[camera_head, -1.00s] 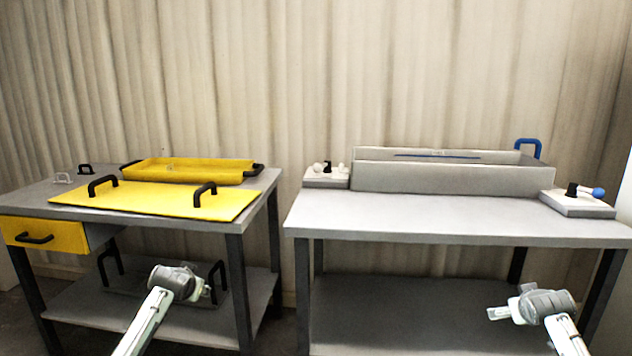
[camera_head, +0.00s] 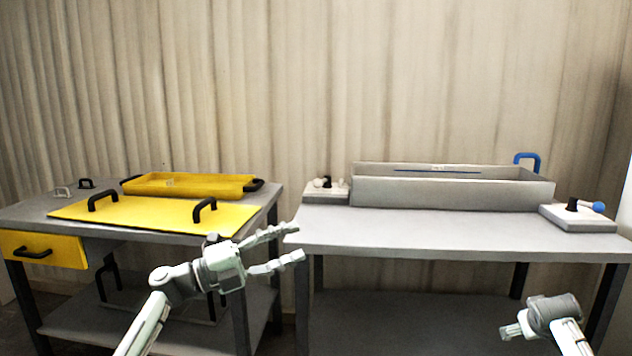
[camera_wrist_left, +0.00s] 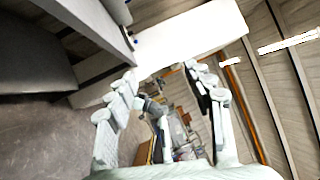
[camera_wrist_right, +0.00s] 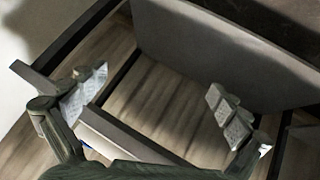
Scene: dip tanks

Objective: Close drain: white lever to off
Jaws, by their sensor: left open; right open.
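The white lever (camera_head: 321,183) sits on a small grey block (camera_head: 326,197) at the left end of the right table, beside the grey tank (camera_head: 450,194). Its black pivot stands next to the white knob; its exact angle is too small to tell. My left gripper (camera_head: 291,245) is open and empty, in front of the right table's left edge and below the lever block. Its spread fingers also show in the left wrist view (camera_wrist_left: 170,105). My right gripper (camera_head: 508,331) is low in front of the right table; its fingers are spread and empty in the right wrist view (camera_wrist_right: 155,105).
A blue lever (camera_head: 597,207) sits on another block (camera_head: 580,221) at the right end. A blue handle (camera_head: 527,158) stands behind the tank. The left table holds a yellow lid (camera_head: 150,208) and yellow tray (camera_head: 190,186). The right tabletop's front (camera_head: 440,232) is clear.

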